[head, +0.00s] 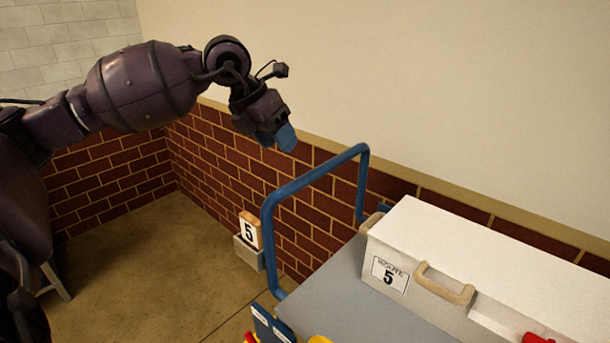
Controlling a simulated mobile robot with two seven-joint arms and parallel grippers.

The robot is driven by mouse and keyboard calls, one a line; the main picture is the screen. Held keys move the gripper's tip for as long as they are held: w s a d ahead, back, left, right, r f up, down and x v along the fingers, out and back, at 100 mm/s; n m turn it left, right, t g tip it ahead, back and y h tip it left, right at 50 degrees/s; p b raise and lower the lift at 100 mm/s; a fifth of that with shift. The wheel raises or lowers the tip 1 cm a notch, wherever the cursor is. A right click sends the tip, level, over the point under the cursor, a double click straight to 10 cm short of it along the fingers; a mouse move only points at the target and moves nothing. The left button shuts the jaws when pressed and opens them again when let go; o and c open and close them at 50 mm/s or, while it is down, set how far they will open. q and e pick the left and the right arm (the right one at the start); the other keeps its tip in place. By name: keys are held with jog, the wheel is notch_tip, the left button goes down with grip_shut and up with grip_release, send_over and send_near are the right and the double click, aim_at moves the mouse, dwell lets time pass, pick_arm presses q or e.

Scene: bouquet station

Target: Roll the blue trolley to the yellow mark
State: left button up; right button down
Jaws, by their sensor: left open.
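The blue trolley (315,176) shows in the head view at the lower right, with a tall blue tube handle at its near left end and a grey flat deck. My left gripper (286,137) reaches in from the left, above and just behind the handle's top bar in the picture. It is open, holds nothing that I can see, and looks apart from the handle. No yellow floor mark is in view. My right gripper is not in view.
A white box labelled "ROUTE 5" (470,265) with beige handles sits on the deck. A dark blue item (270,325) is at the bottom edge. Bare floor (150,260) lies left.

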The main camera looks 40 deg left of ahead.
aim_at(296, 180)
pick_arm(q)
jog(key=b+x, duration=0.1)
jog(key=x, duration=0.5)
jog(key=s+b+x, duration=0.1)
jog(key=x, duration=0.2)
jog(key=shift+a+f+b, duration=0.2)
jog(key=shift+f+b, duration=0.05)
jog(key=shift+b, duration=0.05)
jog(key=shift+w+d+f, duration=0.15)
jog(key=shift+w+f, duration=0.1)
jog(key=shift+f, duration=0.45)
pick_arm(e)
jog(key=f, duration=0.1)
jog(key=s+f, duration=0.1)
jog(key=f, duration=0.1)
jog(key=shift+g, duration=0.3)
pick_arm(q)
jog(key=shift+c, duration=0.3)
jog(key=c, duration=0.7)
grip_shut()
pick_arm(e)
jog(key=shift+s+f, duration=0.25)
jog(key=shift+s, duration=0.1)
